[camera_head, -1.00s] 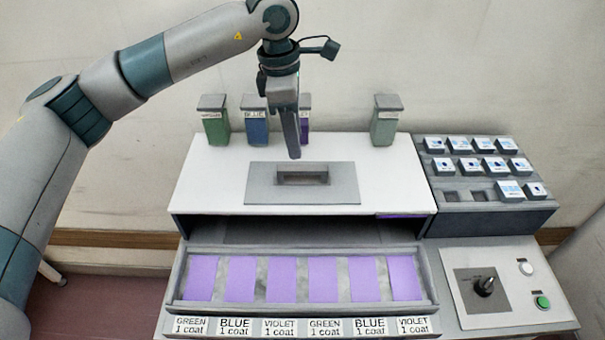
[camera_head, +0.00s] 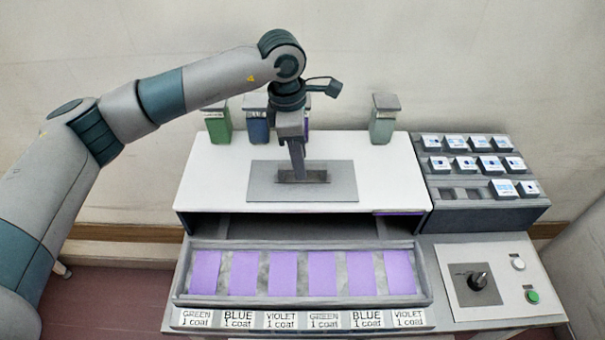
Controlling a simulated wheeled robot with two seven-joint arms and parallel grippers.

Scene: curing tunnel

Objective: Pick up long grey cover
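The long grey cover (camera_head: 268,186) is a flat rectangular plate with a raised grey handle (camera_head: 317,176) in its middle. It lies on the white top of the tunnel housing. My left gripper (camera_head: 299,176) points straight down, with its fingertips at the left part of the handle. The fingers are seen edge-on, so I cannot tell whether they are open or shut, or whether they touch the handle. My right gripper is not in view.
Behind the cover stand lidded jars, green (camera_head: 217,125), blue (camera_head: 257,127) and pale green (camera_head: 383,122); a violet one is mostly hidden. A rack of labelled blocks (camera_head: 476,164) is at right. In front are a tray of violet panels (camera_head: 244,273) and a knob panel (camera_head: 478,284).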

